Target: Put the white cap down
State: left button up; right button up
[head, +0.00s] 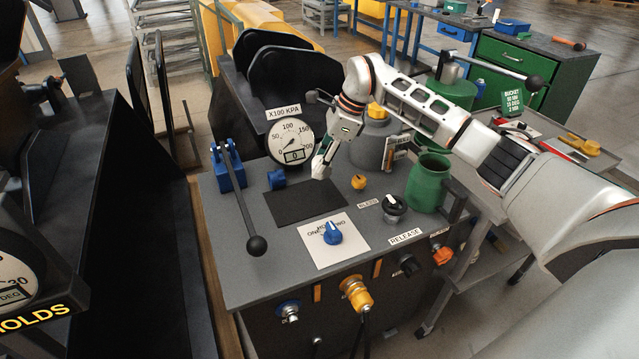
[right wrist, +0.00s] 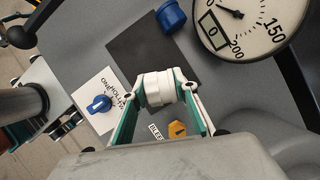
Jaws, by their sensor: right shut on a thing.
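My right gripper (head: 326,158) is shut on the white cap (head: 319,168) and holds it near the back right corner of the dark mat (head: 300,208). I cannot tell how high the cap is. My left gripper is not in view.
A blue cap (head: 276,180) stands by the mat's back left corner, below the pressure gauge (head: 290,141). A yellow knob (head: 358,182) and green jug (head: 428,184) are right. The mat is bare.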

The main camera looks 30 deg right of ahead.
jog(key=shift+f, duration=3.2)
jog(key=o, duration=1.1)
jog(key=shift+f, duration=0.15)
jog(key=shift+c, duration=0.2)
jog(key=shift+r, duration=0.35)
jog(key=v, duration=1.1)
jog(key=shift+r, duration=0.3)
jog(key=shift+d, duration=0.15)
